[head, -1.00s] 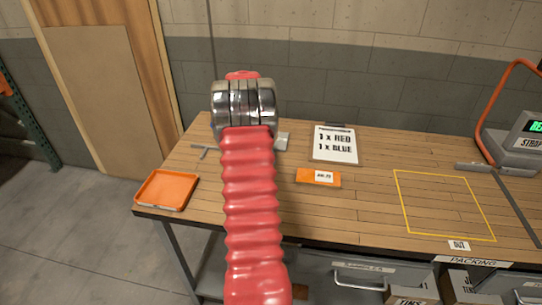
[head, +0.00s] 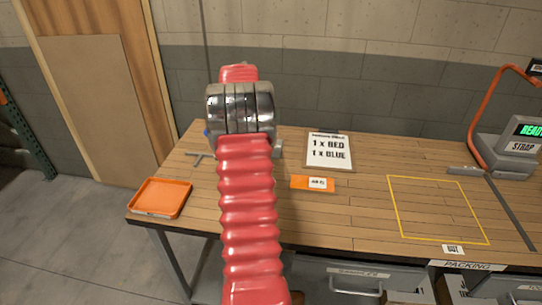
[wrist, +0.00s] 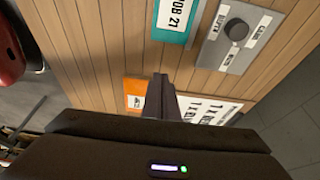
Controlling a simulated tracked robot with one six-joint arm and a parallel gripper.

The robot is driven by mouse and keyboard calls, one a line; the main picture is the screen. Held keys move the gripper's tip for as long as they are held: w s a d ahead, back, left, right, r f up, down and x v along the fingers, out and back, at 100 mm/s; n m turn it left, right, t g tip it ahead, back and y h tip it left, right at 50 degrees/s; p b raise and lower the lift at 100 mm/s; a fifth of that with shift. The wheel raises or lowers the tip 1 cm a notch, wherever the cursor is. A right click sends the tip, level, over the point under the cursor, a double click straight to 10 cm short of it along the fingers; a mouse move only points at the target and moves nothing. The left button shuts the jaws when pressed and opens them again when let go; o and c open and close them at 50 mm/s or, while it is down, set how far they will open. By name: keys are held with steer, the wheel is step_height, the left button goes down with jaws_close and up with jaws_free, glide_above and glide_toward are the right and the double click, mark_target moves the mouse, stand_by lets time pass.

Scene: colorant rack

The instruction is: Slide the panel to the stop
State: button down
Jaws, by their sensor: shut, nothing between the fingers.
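No panel that I can surely name as the sliding one shows. A tan board (head: 88,100) stands upright in a wooden frame at the left of the head view, behind the table. My gripper (wrist: 160,82) shows in the wrist view, its dark fingers together and empty over the wooden table top. The fingers point between an orange card (wrist: 134,88) and a clipboard sheet (wrist: 207,108). In the head view my red arm hides the gripper.
The wooden table (head: 350,215) bears an orange tray (head: 160,198), the clipboard (head: 328,151) and a yellow-outlined area (head: 437,209). A strapping machine (head: 510,145) stands at right. The wrist view shows a teal card (wrist: 176,20) and a grey plate with a dark knob (wrist: 240,38).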

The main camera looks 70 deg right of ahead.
steer(key=shift+v, duration=0.8)
steer(key=w+a+r+n+t+h, duration=0.1)
steer(key=w+a+r+n, duration=0.35)
steer(key=a, duration=0.55)
steer(key=w+a+r+n+t, duration=0.25)
steer(key=w+a+n, duration=0.2)
steer(key=a, duration=0.45)
steer(key=w+a+r+n+t+h, duration=0.1)
steer(key=w+a+r+n, duration=0.4)
steer(key=a, duration=0.5)
steer(key=s+a+r+n+t+y, duration=0.1)
steer(key=s+a+n+t, duration=0.15)
steer(key=a+n, duration=1)
steer(key=s+a+f+n+t+y, duration=0.1)
steer(key=s+a+f+n, duration=0.1)
steer(key=a, duration=0.7)
steer(key=s+a+f+n+t+y, duration=0.1)
steer(key=s+a+f+n, duration=0.1)
steer(key=s+a+n, duration=0.2)
steer(key=s+a, duration=0.3)
steer(key=a, duration=0.2)
steer(key=shift+s+a+n, duration=0.2)
steer(key=shift+s+n, duration=0.05)
steer(key=shift+n, duration=0.1)
